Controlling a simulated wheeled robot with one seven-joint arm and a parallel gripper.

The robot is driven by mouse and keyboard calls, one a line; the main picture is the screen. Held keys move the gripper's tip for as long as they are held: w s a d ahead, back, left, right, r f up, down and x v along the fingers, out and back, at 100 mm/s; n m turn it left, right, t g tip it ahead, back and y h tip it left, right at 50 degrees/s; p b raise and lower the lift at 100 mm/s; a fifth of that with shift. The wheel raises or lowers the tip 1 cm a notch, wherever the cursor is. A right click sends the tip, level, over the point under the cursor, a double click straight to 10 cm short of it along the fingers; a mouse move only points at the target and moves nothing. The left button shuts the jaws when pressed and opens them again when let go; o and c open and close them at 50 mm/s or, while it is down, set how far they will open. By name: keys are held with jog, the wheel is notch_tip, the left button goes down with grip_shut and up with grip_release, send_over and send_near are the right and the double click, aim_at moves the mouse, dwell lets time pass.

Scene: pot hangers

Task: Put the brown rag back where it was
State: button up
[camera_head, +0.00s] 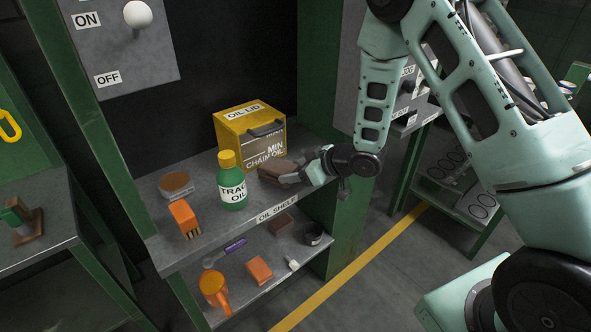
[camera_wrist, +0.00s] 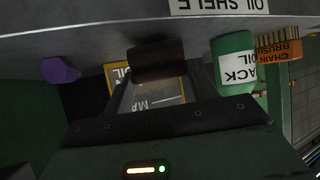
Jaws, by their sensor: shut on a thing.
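The brown rag (camera_head: 273,171) is a dark brown folded piece at the upper oil shelf, right of the green oil bottle (camera_head: 232,182) and in front of the yellow oil box (camera_head: 250,133). My gripper (camera_head: 292,176) reaches in from the right and is shut on the rag. In the wrist view the rag (camera_wrist: 157,60) lies across between my fingertips, with part of the yellow box behind it. Whether the rag touches the shelf top (camera_head: 210,223) cannot be told.
The upper shelf also holds a brown-topped tin (camera_head: 175,183) and an orange chain brush (camera_head: 184,217). A green post (camera_head: 352,222) stands right of the shelf.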

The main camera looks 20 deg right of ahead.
jog(key=shift+f, duration=0.2)
jog(key=shift+f, duration=0.15)
jog(key=o, duration=1.3)
